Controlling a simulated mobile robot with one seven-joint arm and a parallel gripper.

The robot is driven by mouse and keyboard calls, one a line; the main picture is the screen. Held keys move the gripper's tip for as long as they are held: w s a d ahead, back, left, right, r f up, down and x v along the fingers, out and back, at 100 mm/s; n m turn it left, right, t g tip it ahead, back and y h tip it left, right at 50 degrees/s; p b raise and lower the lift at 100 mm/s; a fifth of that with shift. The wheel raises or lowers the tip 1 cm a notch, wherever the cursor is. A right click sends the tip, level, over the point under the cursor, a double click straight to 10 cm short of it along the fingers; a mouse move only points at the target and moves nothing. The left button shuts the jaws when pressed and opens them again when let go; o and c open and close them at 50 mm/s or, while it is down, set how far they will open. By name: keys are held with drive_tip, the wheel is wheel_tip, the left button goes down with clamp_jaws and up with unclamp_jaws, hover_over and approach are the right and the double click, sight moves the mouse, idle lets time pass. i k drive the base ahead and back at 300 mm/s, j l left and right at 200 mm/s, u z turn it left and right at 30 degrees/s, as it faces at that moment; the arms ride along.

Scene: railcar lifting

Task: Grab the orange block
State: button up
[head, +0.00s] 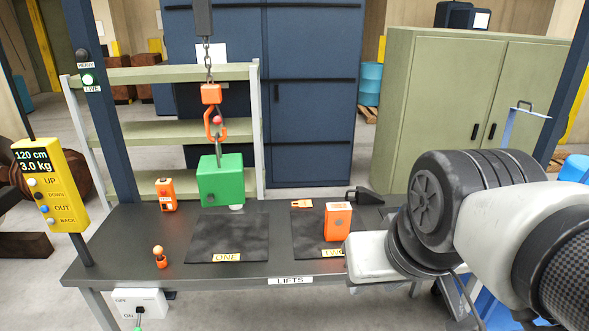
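An orange block (338,222) stands upright on the dark mat marked TWO (308,238), on the right part of the dark table. It has a small dark mark on its top. My arm comes in from the right, and its white end part (371,256) appears just right of the block's lower edge and in front of the mat's right side. I cannot make out the gripper's fingers, nor whether anything touches the block.
A green block (220,180) hangs from an orange hook (214,125) above mat ONE (228,240). An orange box (165,195) and an orange knob (159,257) stand at the left. A yellow control panel (50,188) reads 120 cm, 3.0 kg. Small orange piece (301,204) lies behind the block.

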sight(337, 215)
drive_tip(key=i+l+z, duration=0.25)
drive_tip(key=i, duration=0.4)
drive_tip(key=i+j+z, duration=0.1)
drive_tip(key=i+z, duration=0.2)
drive_tip(key=i, duration=0.4)
